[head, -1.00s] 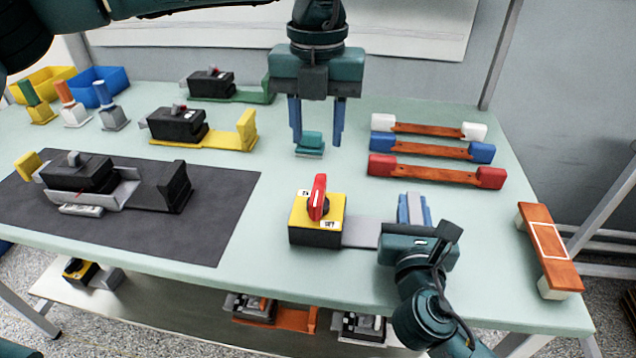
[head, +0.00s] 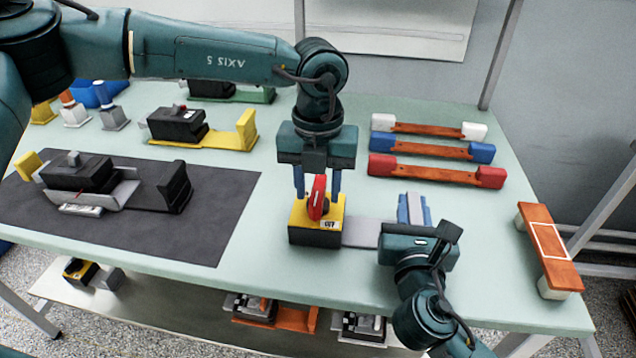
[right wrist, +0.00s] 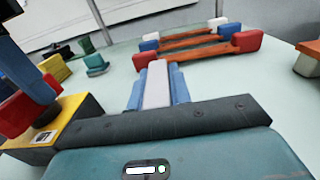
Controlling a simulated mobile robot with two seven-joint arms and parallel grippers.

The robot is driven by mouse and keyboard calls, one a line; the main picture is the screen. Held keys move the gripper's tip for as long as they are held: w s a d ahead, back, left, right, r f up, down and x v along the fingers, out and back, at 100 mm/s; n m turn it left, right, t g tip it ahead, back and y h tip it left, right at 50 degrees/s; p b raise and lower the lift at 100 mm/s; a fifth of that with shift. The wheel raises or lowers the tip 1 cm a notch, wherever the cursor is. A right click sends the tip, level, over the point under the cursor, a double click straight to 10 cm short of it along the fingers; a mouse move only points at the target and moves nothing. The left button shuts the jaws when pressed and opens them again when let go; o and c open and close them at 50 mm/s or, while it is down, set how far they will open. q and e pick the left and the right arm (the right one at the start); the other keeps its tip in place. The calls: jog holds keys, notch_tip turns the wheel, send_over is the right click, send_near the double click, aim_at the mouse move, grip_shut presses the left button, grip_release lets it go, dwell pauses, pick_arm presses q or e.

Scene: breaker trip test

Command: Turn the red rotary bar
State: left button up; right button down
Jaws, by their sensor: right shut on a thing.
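The red rotary bar (head: 318,197) stands upright on top of a yellow and black switch box (head: 316,238). It also shows at the left of the right wrist view (right wrist: 30,108). My left gripper (head: 317,190) points down over the box, its blue fingers spread on either side of the bar. I cannot tell whether they touch it. A light grey plate (head: 361,233) extends right from the box. My right gripper (head: 413,207) is shut on a grey part at that plate's end, between its blue fingers (right wrist: 157,85); its body hides part of the plate.
Orange bars with white, blue and red ends (head: 436,173) lie at the back right. An orange bridge piece (head: 548,245) stands at the right edge. A dark mat (head: 215,215) with a black device lies left. The table (head: 270,280) is clear in front of the box.

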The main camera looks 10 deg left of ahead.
pick_arm(q)
grip_shut()
jog(key=shift+m, duration=0.3)
jog(key=m, duration=0.8)
jog(key=shift+m, duration=0.4)
jog(key=m, duration=0.4)
jog(key=shift+r+m, duration=0.1)
jog(key=shift+m, duration=2.1)
